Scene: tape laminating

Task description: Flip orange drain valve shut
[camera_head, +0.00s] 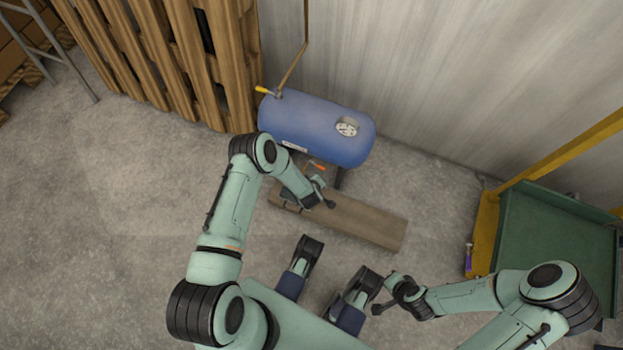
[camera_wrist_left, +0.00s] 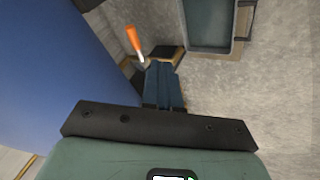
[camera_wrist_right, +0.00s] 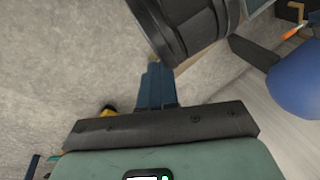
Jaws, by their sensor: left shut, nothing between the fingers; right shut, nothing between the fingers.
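The orange drain valve handle (camera_head: 315,166) is small in the head view, just below the blue tank (camera_head: 315,125). In the left wrist view the orange handle (camera_wrist_left: 132,40) stands out slantwise from a pale metal stem, left of my left gripper (camera_wrist_left: 163,66). The left fingers are shut with nothing between them, close to the handle in the picture; I cannot tell whether they touch. My right gripper (camera_wrist_right: 155,68) is shut and empty, away from the tank. The orange handle also shows at the right wrist view's upper right (camera_wrist_right: 291,33). The valve body is partly hidden.
A wooden beam (camera_head: 370,222) lies in front of the tank. A grey-green tray (camera_wrist_left: 207,48) is near the valve. Wooden pallets (camera_head: 165,55) lean at the left back; a green bin (camera_head: 555,240) is at right. A yellow-handled fitting (camera_head: 263,90) is on the tank's left end.

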